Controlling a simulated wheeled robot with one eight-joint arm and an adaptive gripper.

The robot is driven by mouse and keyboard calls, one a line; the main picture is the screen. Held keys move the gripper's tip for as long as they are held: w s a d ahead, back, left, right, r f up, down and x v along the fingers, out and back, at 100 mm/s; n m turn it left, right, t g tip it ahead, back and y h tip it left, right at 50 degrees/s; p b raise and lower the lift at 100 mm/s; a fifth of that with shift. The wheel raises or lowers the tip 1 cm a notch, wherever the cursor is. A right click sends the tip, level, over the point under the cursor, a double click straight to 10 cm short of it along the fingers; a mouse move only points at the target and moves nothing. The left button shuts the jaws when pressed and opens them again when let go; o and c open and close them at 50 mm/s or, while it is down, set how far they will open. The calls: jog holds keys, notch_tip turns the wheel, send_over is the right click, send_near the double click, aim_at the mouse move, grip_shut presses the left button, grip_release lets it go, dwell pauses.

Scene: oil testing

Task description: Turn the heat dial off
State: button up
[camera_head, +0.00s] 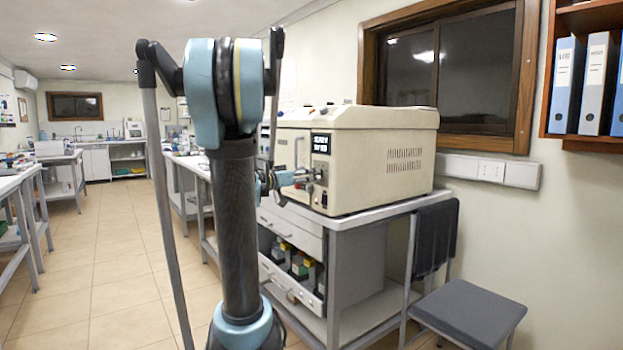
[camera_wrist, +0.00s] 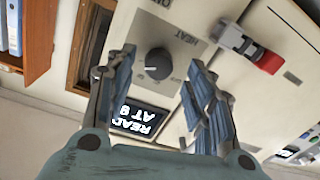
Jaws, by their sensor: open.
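The heat dial (camera_wrist: 158,62) is a dark round knob on a grey plate lettered HEAT in the wrist view. The pointer's exact setting is too small to read. My gripper (camera_wrist: 161,57) is open, with one blue-grey finger on either side of the dial and visible gaps between. I cannot tell how deep the fingertips reach. In the head view, my gripper (camera_head: 298,177) is at the front of the cream oil tester (camera_head: 385,165), and the dial is hidden behind it. A lit display (camera_wrist: 142,119) beside the dial shows part of "READY AT".
A red-ended metal latch (camera_wrist: 268,61) is on the panel right of the dial. The tester stands on a grey bench (camera_head: 350,217) with drawers. A dark stool (camera_head: 468,309) stands at the right, and a wood-framed window (camera_head: 450,75) is behind. The tiled aisle at left is clear.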

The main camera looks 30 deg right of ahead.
jog(key=shift+w+d, duration=0.1)
jog(key=shift+d, duration=1.05)
jog(key=c, duration=1.1)
jog(key=shift+o, duration=0.2)
